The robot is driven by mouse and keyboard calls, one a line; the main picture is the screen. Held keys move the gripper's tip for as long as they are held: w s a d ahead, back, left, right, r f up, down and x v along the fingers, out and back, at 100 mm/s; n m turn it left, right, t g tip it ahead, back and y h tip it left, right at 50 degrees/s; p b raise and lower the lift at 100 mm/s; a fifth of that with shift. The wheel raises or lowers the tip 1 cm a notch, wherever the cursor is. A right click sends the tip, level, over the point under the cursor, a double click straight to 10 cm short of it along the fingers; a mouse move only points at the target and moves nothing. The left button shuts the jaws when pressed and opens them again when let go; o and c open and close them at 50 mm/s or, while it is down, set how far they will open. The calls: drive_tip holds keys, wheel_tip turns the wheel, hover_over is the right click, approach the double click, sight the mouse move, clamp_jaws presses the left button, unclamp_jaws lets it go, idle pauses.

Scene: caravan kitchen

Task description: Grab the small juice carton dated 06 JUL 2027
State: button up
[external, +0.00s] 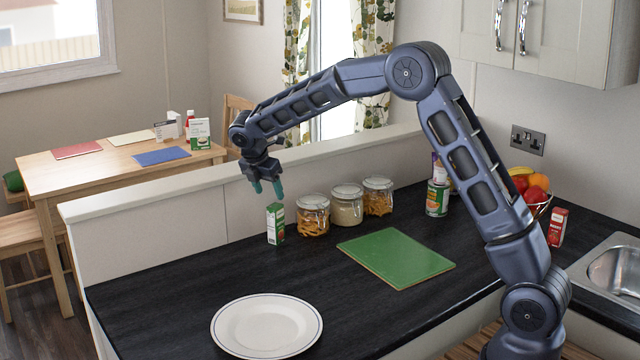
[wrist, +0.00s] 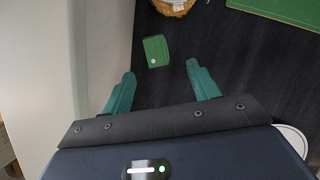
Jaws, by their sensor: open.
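A small green juice carton (external: 275,223) stands upright on the dark worktop, left of the glass jars; its date is too small to read. Its green top shows in the wrist view (wrist: 156,51), ahead of my fingertips and between their lines. A small red carton (external: 557,227) stands at the right near the sink; its date is not readable either. My gripper (external: 266,188) is above and slightly left of the green carton, pointing down. In the wrist view its two teal fingers (wrist: 160,75) are apart with nothing between them.
Several glass jars (external: 346,206) stand just right of the green carton. A green board (external: 396,257) and a white plate (external: 266,325) lie on the worktop (external: 170,300). A low partition (external: 200,205) runs behind the carton. A can (external: 437,199) and a fruit bowl (external: 540,203) stand farther right.

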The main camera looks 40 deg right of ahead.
sight(273, 207)
drive_tip(key=x, duration=0.6)
drive_tip(key=shift+w+a, duration=0.15)
drive_tip(key=shift+x, duration=2.55)
drive_tip(key=shift+w+r, duration=0.1)
drive_tip(key=shift+w, duration=0.05)
drive_tip(key=c, duration=1.2)
